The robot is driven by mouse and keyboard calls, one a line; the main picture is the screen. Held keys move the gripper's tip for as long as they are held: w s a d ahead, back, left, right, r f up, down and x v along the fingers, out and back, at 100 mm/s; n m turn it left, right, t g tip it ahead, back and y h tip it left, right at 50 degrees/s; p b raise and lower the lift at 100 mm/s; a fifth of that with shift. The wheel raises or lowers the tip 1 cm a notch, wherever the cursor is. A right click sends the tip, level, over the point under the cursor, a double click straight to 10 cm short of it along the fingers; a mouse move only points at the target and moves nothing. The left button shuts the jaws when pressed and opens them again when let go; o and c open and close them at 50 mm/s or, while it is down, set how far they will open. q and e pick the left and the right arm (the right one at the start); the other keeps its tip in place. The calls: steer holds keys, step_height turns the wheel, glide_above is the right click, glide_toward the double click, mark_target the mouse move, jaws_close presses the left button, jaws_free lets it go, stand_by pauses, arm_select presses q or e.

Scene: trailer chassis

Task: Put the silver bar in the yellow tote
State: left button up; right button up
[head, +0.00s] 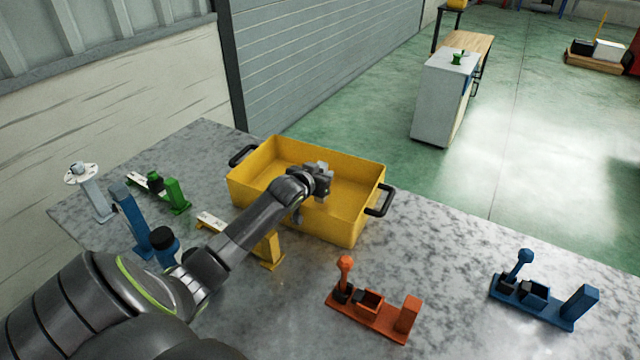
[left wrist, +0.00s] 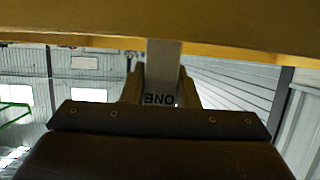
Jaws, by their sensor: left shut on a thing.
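The yellow tote (head: 340,226) stands on the table with its open top up and a black handle at each end. My left gripper (head: 318,180) is over the tote's opening, near its middle. In the left wrist view, my left gripper (left wrist: 162,88) is shut on a light grey bar, the silver bar (left wrist: 163,62), with dark lettering near the fingers. The tote's yellow wall (left wrist: 80,22) crosses the top of that view. In the head view the bar is mostly hidden by the gripper. My right gripper is not in view.
On the grey speckled table (head: 440,245) stand an orange fixture (head: 375,315) in front of the tote and a blue fixture (head: 540,300) at right. Green (head: 172,194), blue (head: 133,222) and yellow (head: 271,253) fixtures and a white-topped stand (head: 90,190) crowd the left.

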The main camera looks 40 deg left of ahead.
arm_select(q)
step_height(320, 180, down, 3)
steer(key=shift+f, duration=0.25)
steer(key=shift+f, duration=0.2)
steer(key=o, duration=1.1)
steer(key=shift+c, duration=0.2)
steer(key=shift+r, duration=0.25)
steer(key=v, duration=1.2)
